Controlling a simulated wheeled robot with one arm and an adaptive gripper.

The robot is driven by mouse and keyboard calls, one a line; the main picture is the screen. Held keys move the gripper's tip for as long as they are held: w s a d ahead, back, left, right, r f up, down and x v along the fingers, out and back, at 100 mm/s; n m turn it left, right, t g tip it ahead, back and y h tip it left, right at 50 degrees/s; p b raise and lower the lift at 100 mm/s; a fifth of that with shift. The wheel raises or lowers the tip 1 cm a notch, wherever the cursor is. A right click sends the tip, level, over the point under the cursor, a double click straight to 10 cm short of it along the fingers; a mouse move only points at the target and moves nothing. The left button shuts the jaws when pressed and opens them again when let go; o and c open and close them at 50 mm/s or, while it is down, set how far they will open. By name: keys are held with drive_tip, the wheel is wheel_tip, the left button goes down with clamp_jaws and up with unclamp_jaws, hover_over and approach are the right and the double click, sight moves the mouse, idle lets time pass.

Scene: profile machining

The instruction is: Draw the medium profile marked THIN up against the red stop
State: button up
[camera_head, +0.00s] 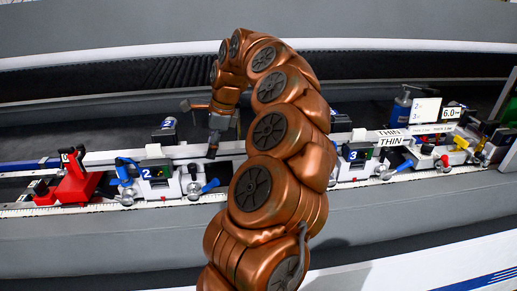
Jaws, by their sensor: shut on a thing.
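A long pale profile (120,156) lies along the row of clamps, and my arm hides its middle. A THIN label (390,141) shows toward its right end, with a second THIN label (388,132) just behind. The red stop (74,182) stands at the left, marked 0. The profile's left end is close to the stop; I cannot tell whether they touch. My gripper (213,150) points down at the profile, left of the arm, and is shut on it. The fingertips are small and partly hidden.
Clamp unit 2 (158,178) with blue handles stands right of the stop, and clamp unit 3 (357,158) right of my arm. Sign cards (424,110), a blue bottle (401,106) and a yellow part (461,143) crowd the right end. A grey front surface (90,240) is bare.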

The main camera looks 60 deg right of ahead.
drive_tip(key=shift+w+a, duration=0.4)
drive_tip(key=shift+w, duration=0.05)
idle(0.3)
drive_tip(key=o, duration=1.3)
drive_tip(key=shift+r, duration=0.1)
drive_tip(key=v, duration=1.2)
drive_tip(key=shift+d, duration=0.1)
